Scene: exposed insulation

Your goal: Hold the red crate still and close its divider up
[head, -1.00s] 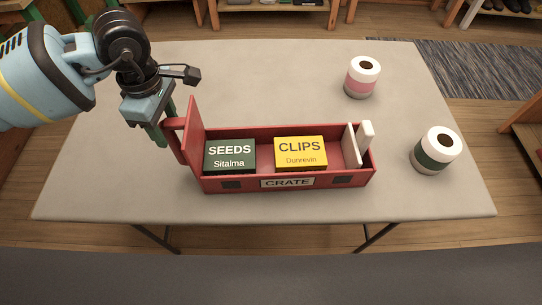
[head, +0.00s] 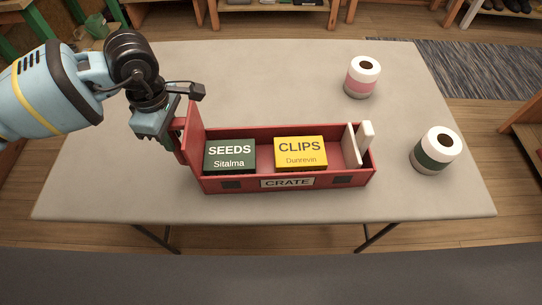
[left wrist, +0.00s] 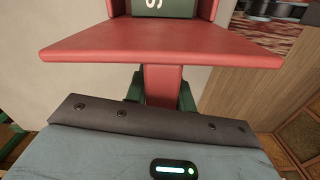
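The red crate (head: 338,181) stands on the table, with a tall red plate at its left end and a red handle outside it. In it lie a green SEEDS box (head: 229,157) and, apart to its right, a yellow CLIPS box (head: 300,152). The white divider (head: 350,148) stands upright near the right end, with a gap between it and the CLIPS box. My left gripper (head: 178,150) is at the handle. In the left wrist view its green fingers stand on both sides of the red handle (left wrist: 164,84); whether they press on it is unclear. My right gripper is out of view.
A white and pink roll (head: 362,78) stands at the back right of the table (head: 270,85). A white and green roll (head: 436,150) stands right of the crate, apart from it. The table behind and in front of the crate is clear.

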